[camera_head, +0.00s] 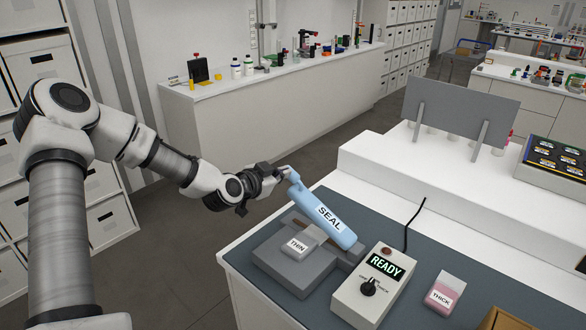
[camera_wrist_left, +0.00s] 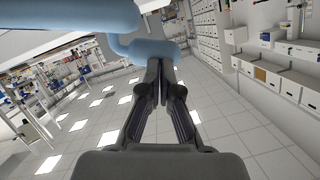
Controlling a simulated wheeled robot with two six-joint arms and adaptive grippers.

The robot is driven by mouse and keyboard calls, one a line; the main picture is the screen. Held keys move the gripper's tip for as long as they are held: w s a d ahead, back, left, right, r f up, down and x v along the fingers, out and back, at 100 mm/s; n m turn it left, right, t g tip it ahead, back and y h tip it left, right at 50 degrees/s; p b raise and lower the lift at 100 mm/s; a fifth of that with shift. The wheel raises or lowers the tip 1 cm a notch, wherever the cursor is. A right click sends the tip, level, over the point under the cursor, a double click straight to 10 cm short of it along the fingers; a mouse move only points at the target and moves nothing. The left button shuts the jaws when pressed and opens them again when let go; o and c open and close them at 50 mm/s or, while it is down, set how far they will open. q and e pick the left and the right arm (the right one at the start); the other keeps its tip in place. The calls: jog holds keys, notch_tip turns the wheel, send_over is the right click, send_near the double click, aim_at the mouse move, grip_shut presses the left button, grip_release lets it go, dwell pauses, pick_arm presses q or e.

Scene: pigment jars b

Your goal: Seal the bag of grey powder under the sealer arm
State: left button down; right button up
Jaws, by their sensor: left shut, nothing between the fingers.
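The sealer's blue arm (camera_head: 330,217), marked SEAL, slopes over its dark grey base (camera_head: 285,262). A bag marked THIN (camera_head: 299,246), with a grey look, lies on the base beside the arm; its far end is close to or under the arm, I cannot tell which. My left gripper (camera_head: 284,171) is shut and empty at the arm's raised handle end. In the left wrist view, its fingertips (camera_wrist_left: 158,62) meet at the blue handle (camera_wrist_left: 150,47); whether they touch it I cannot tell. My right gripper is not in view.
A control box (camera_head: 371,285) with a READY display and a black knob stands right of the sealer. A pink bag marked THICK (camera_head: 446,293) lies farther right. A white raised shelf (camera_head: 450,205) with a grey panel (camera_head: 460,108) stands behind. A black cable runs behind the box.

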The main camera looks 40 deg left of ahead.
pick_arm(q)
jog(key=a+f+b, duration=0.4)
jog(key=f+b, duration=0.1)
jog(key=f, duration=0.4)
jog(key=shift+w+f+n+h, duration=0.2)
jog(key=shift+n+h, duration=0.1)
jog(key=shift+n, duration=0.1)
jog(key=shift+r, duration=0.1)
